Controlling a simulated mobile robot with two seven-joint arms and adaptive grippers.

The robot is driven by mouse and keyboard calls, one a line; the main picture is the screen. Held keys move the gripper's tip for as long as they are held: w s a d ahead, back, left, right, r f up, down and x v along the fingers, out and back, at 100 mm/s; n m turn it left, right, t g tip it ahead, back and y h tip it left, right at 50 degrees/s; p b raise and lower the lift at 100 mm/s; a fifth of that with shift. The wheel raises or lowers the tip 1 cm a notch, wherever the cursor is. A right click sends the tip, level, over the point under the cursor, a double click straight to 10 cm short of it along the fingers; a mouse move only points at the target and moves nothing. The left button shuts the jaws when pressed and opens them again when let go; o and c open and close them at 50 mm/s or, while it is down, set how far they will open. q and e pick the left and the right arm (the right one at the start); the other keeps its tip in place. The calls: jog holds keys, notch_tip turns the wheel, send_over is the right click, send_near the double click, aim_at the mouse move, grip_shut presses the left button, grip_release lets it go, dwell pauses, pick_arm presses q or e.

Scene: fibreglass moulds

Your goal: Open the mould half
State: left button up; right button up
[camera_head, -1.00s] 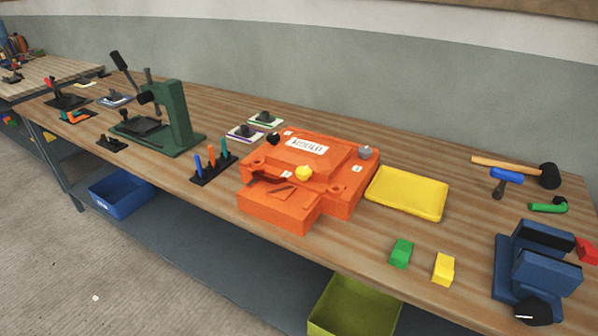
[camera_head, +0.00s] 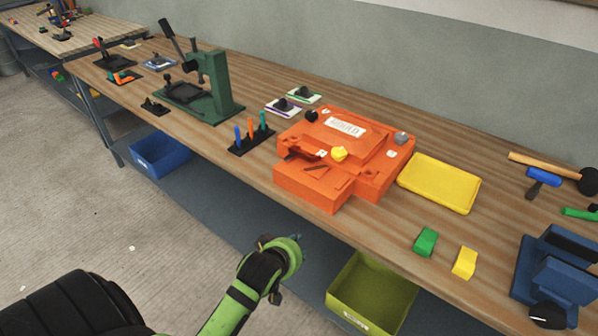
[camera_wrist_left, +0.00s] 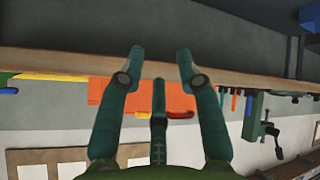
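The orange mould (camera_head: 384,179) sits on the bench left of the yellow tray. Its raised top carries a white label and looks closed down on the base. A yellow knob (camera_head: 339,153), a black knob (camera_head: 312,116) and a grey knob (camera_head: 401,138) show on it. My left gripper (camera_head: 297,240) is in front of the bench edge, below and apart from the mould; its fingers are hard to make out there. My right gripper is not in view.
A yellow tray (camera_head: 440,183), green block (camera_head: 425,241), yellow block (camera_head: 465,263) and blue vice (camera_head: 560,262) stand to the right. A pen rack (camera_head: 251,141) and green press (camera_head: 222,85) stand left. An olive bin (camera_head: 372,292) is below the bench edge.

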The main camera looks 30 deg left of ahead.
aim_at(300, 155)
pick_arm(q)
jog(key=w+a+r+n+t+y, duration=0.3)
jog(key=w+a+r+n+t, duration=0.3)
jog(key=w+a+r+n, duration=0.5)
jog(key=shift+n, duration=0.3)
jog(key=shift+w+a+f+p, duration=0.1)
jog(key=shift+w+f+p, duration=0.05)
jog(key=shift+w, duration=1.25)
jog(key=shift+w+a+f+p, duration=0.1)
jog(key=shift+w+f+p, duration=0.05)
jog(key=shift+w, duration=1.25)
jog(key=shift+w+f+p, duration=0.15)
jog(key=shift+w, duration=1.25)
grip_shut()
